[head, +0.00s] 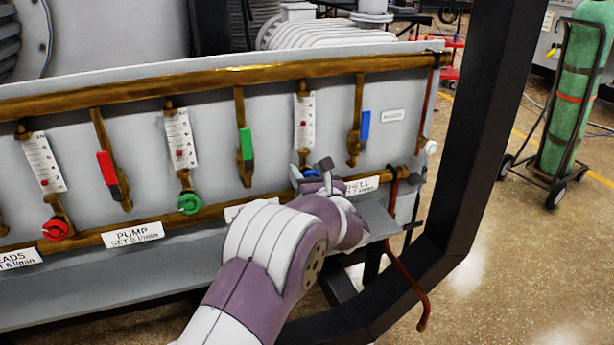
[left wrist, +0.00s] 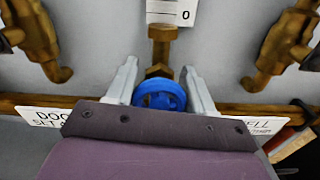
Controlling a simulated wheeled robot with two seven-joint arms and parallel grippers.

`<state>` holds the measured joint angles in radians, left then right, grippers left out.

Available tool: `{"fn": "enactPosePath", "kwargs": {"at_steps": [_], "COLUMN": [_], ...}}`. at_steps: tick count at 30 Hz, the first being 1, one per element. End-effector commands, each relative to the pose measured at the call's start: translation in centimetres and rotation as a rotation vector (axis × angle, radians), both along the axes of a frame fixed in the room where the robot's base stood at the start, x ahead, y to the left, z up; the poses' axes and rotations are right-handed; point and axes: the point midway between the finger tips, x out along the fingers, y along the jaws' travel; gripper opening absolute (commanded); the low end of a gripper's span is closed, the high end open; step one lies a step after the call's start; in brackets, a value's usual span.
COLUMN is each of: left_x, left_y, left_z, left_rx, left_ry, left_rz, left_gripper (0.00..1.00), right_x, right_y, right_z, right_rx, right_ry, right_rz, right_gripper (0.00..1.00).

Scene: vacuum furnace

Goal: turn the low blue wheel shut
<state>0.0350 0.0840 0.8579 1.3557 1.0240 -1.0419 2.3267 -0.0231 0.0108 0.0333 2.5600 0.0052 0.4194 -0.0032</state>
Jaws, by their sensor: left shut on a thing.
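The low blue wheel (left wrist: 159,95) sits on a brass fitting below a white flow gauge (head: 304,120) on the grey panel. In the left wrist view my left gripper (left wrist: 160,88) has one finger on each side of the wheel and is shut on it. The lower part of the wheel is hidden behind my gripper's body. In the head view my left gripper (head: 318,178) covers most of the wheel, and only a bit of blue shows. My right gripper is not in view.
A green wheel (head: 189,203) and a red wheel (head: 56,229) sit further left on the panel. A blue lever (head: 365,126) and a green lever (head: 246,144) are above. A black frame post (head: 482,110) stands to the right. A copper pipe (head: 408,280) hangs at the panel's right end.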

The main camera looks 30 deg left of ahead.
Motion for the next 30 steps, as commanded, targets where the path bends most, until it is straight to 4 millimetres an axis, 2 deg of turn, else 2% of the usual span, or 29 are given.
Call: {"fn": "enactPosePath", "kwargs": {"at_steps": [13,30], "left_x": [0.1,0.2], "left_y": [-0.1,-0.2], "left_z": [-0.2,-0.1], "left_rx": [0.272,0.625], "left_ry": [0.321,0.734], "left_rz": [-0.001,-0.003], "left_gripper": [0.22,0.22], "right_x": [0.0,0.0], "right_y": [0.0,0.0], "right_z": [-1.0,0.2], "right_rx": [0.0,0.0], "right_ry": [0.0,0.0], "right_rz": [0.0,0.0], "right_gripper": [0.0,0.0]}}
